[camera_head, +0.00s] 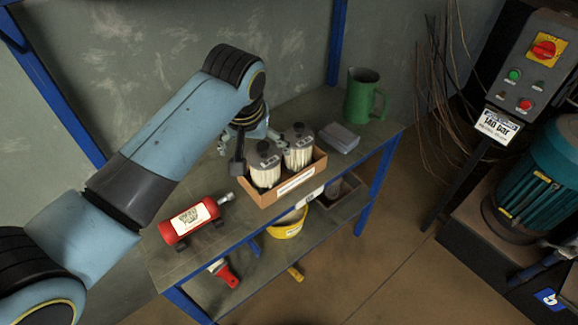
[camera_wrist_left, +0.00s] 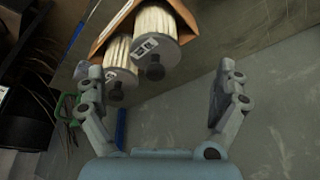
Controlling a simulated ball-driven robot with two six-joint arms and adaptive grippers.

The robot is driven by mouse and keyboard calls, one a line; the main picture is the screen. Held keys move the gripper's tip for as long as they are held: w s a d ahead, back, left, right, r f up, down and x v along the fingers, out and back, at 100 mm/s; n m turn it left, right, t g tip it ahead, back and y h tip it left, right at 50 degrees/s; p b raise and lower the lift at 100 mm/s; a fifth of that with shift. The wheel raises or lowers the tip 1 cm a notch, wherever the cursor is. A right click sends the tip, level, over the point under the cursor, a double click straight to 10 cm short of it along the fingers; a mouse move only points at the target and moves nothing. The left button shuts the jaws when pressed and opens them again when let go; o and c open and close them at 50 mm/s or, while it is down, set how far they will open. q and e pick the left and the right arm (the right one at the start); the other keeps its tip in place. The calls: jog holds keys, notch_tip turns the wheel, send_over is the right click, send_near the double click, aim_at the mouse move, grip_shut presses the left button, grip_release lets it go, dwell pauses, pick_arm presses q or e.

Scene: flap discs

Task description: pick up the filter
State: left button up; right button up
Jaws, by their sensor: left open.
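Two white pleated filters with grey caps stand side by side in an open cardboard box (camera_head: 288,192) on the bench. The nearer filter (camera_head: 265,168) is on the left and the other filter (camera_head: 299,150) is on its right in the head view. In the left wrist view, one filter (camera_wrist_left: 153,35) is at top centre and the other filter (camera_wrist_left: 120,62) is beside it. My left gripper (camera_head: 242,150) is above and behind the box, with its fingers spread and empty. In the left wrist view its fingertips (camera_wrist_left: 164,72) flank open space below the filter caps. My right gripper is not in view.
A red cylinder (camera_head: 188,220) with a label lies on the bench to the left. A green jug (camera_head: 362,98) and a grey block (camera_head: 339,138) stand to the right. A yellow bucket (camera_head: 290,224) is on the lower shelf. A control panel (camera_head: 527,72) stands at far right.

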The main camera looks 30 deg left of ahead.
aim_at(264, 145)
pick_arm(q)
jog(key=shift+w+d+r+b, duration=0.1)
jog(key=shift+w+b, duration=0.05)
jog(key=shift+w, duration=0.3)
jog(key=shift+w+d+r+b, duration=0.1)
jog(key=shift+w+b, duration=0.05)
jog(key=shift+w, duration=0.25)
jog(key=shift+w+a+r, duration=0.1)
jog(key=shift+w, duration=0.15)
jog(key=shift+w+a, duration=0.15)
jog(key=b+x, duration=0.1)
jog(key=x, duration=0.4)
jog(key=shift+w, duration=0.15)
jog(key=x, duration=0.5)
jog(key=shift+a+f, duration=0.2)
jog(key=shift+t, duration=0.3)
jog(key=c, duration=1.3)
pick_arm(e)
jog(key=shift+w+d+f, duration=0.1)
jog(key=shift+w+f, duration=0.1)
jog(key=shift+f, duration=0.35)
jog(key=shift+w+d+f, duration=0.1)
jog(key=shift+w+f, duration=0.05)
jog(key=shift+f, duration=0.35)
